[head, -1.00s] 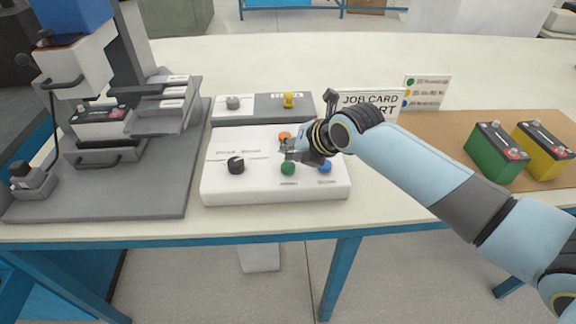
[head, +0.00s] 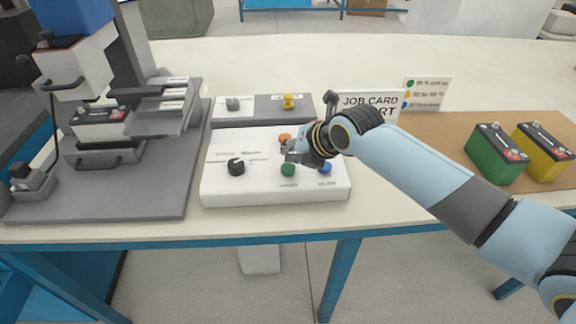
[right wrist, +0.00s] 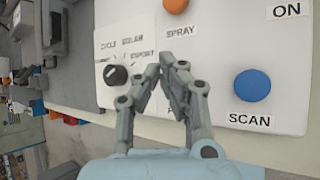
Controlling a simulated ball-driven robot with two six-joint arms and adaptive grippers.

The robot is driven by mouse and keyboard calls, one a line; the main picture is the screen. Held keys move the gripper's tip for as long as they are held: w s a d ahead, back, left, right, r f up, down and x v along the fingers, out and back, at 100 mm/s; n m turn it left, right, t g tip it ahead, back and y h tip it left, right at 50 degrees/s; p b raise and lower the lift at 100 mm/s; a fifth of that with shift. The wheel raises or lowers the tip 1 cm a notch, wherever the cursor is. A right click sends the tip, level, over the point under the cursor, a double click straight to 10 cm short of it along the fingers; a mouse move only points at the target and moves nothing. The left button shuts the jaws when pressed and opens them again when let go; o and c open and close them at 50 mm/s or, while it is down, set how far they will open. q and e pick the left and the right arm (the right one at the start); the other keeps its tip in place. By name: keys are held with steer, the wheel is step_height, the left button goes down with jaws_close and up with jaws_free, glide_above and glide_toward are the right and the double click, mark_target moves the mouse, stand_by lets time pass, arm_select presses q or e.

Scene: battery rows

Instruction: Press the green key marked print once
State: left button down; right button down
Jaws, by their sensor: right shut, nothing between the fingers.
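The green key (head: 288,169) sits near the front edge of the white control box (head: 219,185). A small label lies below it, too small to read in the head view. My right gripper (head: 287,151) is shut and empty, just behind and above the green key; I cannot see any contact. In the right wrist view the closed fingertips (right wrist: 170,64) hang over the box, and the green key is hidden behind the fingers. My left gripper is not in view.
A blue key (right wrist: 252,86) marked SCAN and an orange key (right wrist: 176,4) marked SPRAY are close to the fingers. A black knob (head: 236,167) is to the left. A job card (head: 370,101) stands behind my right arm. Batteries (head: 494,155) stand at right.

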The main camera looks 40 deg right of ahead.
mark_target(291, 166)
steer(key=shift+f+b, duration=0.3)
steer(key=shift+f, duration=0.15)
steer(key=shift+f+b, duration=0.45)
steer(key=shift+f, duration=0.1)
stand_by(0.6)
steer(key=shift+r, duration=0.1)
steer(key=shift+r+p, duration=0.85)
steer(key=shift+r, duration=0.05)
step_height(291, 166, up, 5)
steer(key=p, duration=0.4)
stand_by(0.3)
